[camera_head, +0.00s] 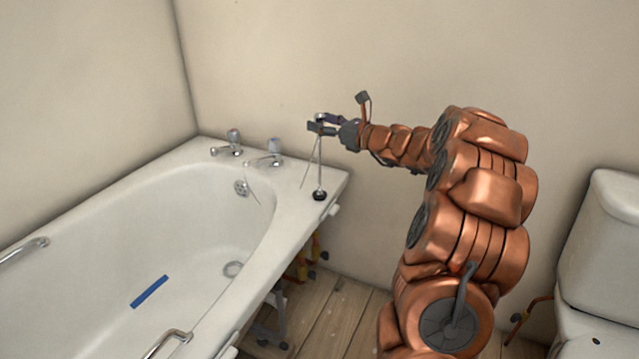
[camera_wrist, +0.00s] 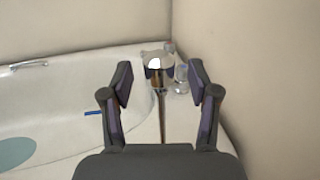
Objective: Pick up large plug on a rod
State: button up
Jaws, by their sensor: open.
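The large plug on a rod (camera_head: 320,168) stands upright on the bath's right rim, near the wall corner. My gripper (camera_head: 319,125) is open at the height of the knob, reaching in from the right. In the wrist view the chrome knob (camera_wrist: 159,65) shows between my two open fingertips (camera_wrist: 160,80), with a gap on either side. The rod runs down between the fingers there.
The white bath (camera_head: 120,215) fills the left. Two taps (camera_head: 228,146) (camera_head: 268,158) stand on its rim left of the rod. A grab handle (camera_head: 168,342) is at the front rim. A toilet (camera_head: 605,250) is at right. The wall lies close behind my gripper.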

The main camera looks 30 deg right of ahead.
jog(key=shift+w+a, duration=0.2)
jog(key=shift+w, duration=0.35)
jog(key=shift+c, duration=0.3)
grip_shut()
